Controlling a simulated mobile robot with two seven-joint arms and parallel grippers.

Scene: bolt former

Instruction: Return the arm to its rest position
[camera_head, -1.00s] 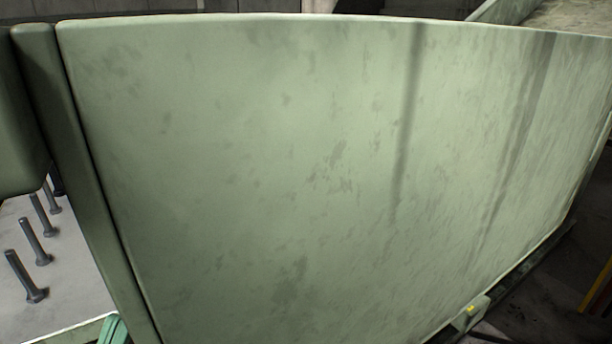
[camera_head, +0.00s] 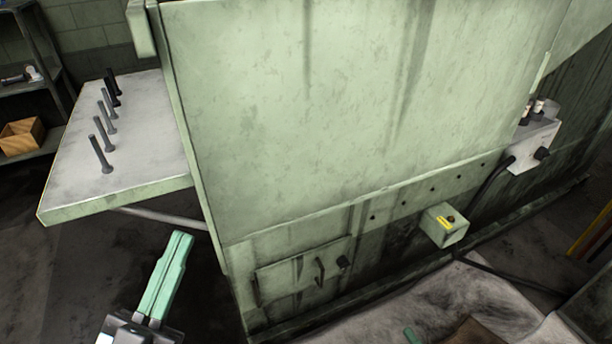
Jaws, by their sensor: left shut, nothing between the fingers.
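My left gripper (camera_head: 178,246) shows at the lower left of the head view. Its green fingers lie together, shut and empty, pointing up and away over the dark floor. It is apart from the big pale green machine (camera_head: 340,110), to the left of the machine's lower front and below the tray.
A grey tray (camera_head: 150,160) with several upright bolts (camera_head: 100,150) juts out left of the machine. A shelf with a wooden box (camera_head: 22,136) stands at far left. A yellow-labelled box (camera_head: 445,224) and a control box (camera_head: 532,145) protrude from the machine. Floor shows below the tray.

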